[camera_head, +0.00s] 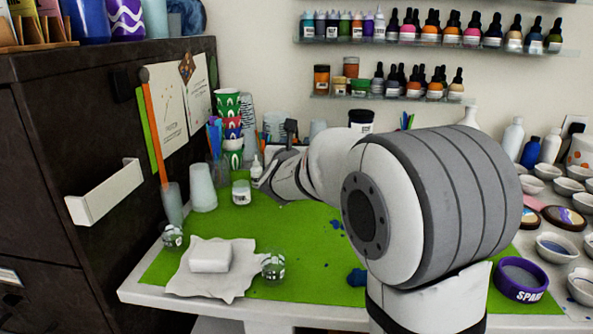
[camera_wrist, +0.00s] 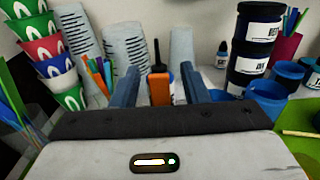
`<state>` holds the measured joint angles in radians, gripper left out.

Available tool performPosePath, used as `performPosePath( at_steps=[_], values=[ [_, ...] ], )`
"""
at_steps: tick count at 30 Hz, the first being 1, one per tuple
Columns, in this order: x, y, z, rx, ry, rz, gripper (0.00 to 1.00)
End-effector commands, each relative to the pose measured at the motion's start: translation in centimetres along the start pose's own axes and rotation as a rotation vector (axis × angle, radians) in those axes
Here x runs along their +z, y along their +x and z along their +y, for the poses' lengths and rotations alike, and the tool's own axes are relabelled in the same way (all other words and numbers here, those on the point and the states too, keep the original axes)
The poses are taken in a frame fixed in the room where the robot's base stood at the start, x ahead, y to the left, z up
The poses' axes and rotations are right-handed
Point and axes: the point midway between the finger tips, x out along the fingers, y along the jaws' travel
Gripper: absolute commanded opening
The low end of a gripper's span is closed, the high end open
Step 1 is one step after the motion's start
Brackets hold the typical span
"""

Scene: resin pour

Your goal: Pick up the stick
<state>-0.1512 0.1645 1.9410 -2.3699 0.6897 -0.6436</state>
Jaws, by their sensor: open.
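A thin, pale wooden stick (camera_wrist: 300,133) lies on the green mat at the right edge of the wrist view, partly cut off by the frame. I cannot make it out in the head view, where my arm covers part of the mat. My gripper (camera_wrist: 160,76) points toward the back of the table with its two blue fingers apart. The stick is to the right of the fingers, not between them. An orange object with a dark top (camera_wrist: 159,89) shows in the gap between the fingers, apparently beyond them. Nothing is visibly held.
Stacked patterned cups (camera_wrist: 45,50) stand left, with coloured sticks beside them. Dark labelled jars (camera_wrist: 255,45) and blue cups (camera_wrist: 268,97) stand right. In the head view, a white block (camera_head: 210,256) lies on a crumpled sheet. The front of the green mat (camera_head: 310,287) is mostly clear.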

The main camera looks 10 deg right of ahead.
Motion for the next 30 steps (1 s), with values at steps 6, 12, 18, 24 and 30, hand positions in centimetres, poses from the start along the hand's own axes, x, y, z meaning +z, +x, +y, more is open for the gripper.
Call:
performPosePath(
  at_steps=[6, 12, 18, 24, 30],
  values=[
    [0.05, 0.36, -0.03, 0.000, 0.000, -0.001, 0.41],
    [0.04, 0.35, -0.06, 0.000, 0.000, -0.001, 0.29],
    [0.04, 0.35, -0.09, -0.001, 0.000, -0.001, 0.13],
    [0.04, 0.36, -0.12, -0.001, 0.000, -0.001, 0.00],
    [0.04, 0.36, -0.15, -0.002, 0.000, -0.001, 0.00]
  ],
)
